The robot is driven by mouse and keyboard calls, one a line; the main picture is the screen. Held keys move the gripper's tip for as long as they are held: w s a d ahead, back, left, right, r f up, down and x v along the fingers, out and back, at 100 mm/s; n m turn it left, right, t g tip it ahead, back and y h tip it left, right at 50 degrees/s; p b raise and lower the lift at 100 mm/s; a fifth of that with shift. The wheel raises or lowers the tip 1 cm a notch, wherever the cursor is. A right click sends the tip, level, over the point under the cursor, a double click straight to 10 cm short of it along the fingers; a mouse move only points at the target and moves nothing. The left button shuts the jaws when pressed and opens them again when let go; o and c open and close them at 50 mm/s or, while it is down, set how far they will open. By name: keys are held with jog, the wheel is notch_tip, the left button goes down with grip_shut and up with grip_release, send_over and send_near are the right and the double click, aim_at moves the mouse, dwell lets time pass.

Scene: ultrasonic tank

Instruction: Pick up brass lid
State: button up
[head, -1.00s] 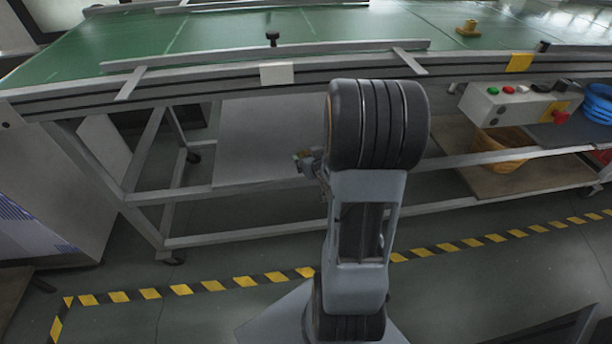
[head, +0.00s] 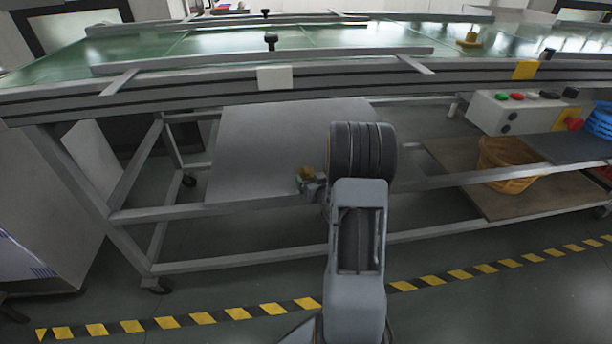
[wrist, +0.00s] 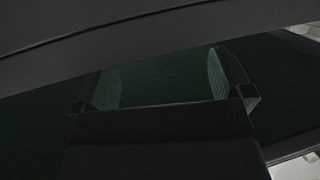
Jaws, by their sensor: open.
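The brass lid (head: 468,41), a small yellow-gold piece with a raised knob, sits on the green conveyor belt at the upper right of the head view. I cannot make it out in the wrist view. My gripper (wrist: 161,82) shows in the wrist view with its two fingers apart and nothing visible between them. In the head view my arm stands in front of the conveyor frame, left of the lid and lower than it.
The conveyor's front rail (head: 180,88) runs along the near edge, with a black knob (head: 270,41) on a post. A control box (head: 510,112) with buttons, a wicker basket (head: 505,165) and blue items (head: 600,120) stand lower right. Striped tape (head: 200,320) marks the floor.

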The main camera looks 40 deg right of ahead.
aim_at(307, 171)
jog(key=b+x, duration=0.2)
jog(key=x, duration=0.2)
jog(key=shift+w+f, duration=0.1)
jog(key=shift+w, duration=0.15)
jog(key=shift+w+d, duration=0.1)
jog(key=shift+w, duration=0.35)
jog(key=shift+c, duration=0.3)
jog(key=c, duration=1.2)
